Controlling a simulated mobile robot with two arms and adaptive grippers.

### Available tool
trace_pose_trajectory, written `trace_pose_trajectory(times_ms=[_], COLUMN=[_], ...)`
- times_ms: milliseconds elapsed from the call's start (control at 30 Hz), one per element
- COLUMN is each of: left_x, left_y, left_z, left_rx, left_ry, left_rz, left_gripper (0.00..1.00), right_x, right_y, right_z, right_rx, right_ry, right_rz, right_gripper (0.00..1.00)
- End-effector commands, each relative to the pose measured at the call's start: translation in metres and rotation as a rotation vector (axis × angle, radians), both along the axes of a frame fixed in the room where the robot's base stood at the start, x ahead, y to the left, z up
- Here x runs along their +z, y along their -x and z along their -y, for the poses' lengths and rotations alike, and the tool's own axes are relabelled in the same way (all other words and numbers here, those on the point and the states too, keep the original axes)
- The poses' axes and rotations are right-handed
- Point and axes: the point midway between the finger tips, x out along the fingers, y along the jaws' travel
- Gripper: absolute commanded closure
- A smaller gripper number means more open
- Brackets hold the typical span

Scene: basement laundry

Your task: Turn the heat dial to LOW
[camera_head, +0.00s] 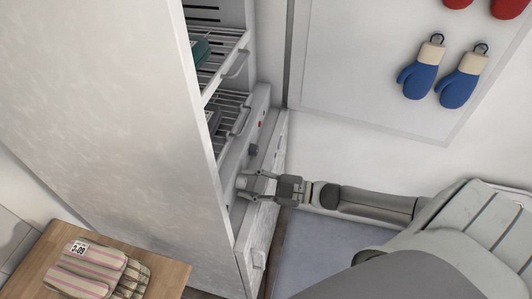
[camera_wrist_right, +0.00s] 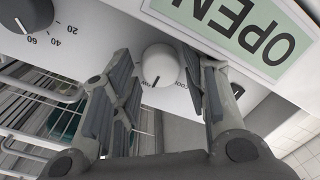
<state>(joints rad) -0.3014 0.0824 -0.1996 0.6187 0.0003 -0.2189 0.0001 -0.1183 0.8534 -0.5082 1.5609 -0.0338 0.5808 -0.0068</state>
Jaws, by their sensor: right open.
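The heat dial is a round white knob (camera_wrist_right: 161,65) with a dark pointer line, on the white control panel in the right wrist view. My right gripper (camera_head: 252,183) is open, with one finger on each side of the knob. I cannot tell whether the fingers touch it. In the head view the knob (camera_head: 241,181) is partly hidden by the fingers. My left gripper is not in view.
A dark timer dial (camera_wrist_right: 30,12) with numbers sits beside the knob, and a green OPEN sign (camera_wrist_right: 232,22) on the other side. Wire racks (camera_head: 232,108) pull out of the cabinet. A wooden table (camera_head: 165,270) holds folded striped cloths (camera_head: 88,268). Blue mitts (camera_head: 420,78) hang on the wall.

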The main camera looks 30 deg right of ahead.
Motion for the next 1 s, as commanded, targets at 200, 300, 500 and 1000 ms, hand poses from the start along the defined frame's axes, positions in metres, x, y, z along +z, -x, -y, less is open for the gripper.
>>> trace_pose_trajectory(times_ms=[200, 300, 500, 1000], left_x=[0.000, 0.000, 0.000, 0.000], left_y=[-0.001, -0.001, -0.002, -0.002], left_z=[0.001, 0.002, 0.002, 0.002], left_rx=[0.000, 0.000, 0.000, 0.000], left_ry=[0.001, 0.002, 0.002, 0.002], left_rz=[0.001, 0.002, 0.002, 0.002], left_gripper=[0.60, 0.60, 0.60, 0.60], right_x=[0.000, 0.002, 0.004, 0.006], right_y=[0.027, 0.042, 0.066, 0.083], right_z=[0.025, 0.038, 0.062, 0.078], right_rx=[-0.001, 0.001, 0.000, 0.001], right_ry=[0.002, 0.002, 0.001, -0.001], right_rz=[-0.006, -0.005, -0.004, 0.001], right_gripper=[0.58, 0.58, 0.58, 0.58])
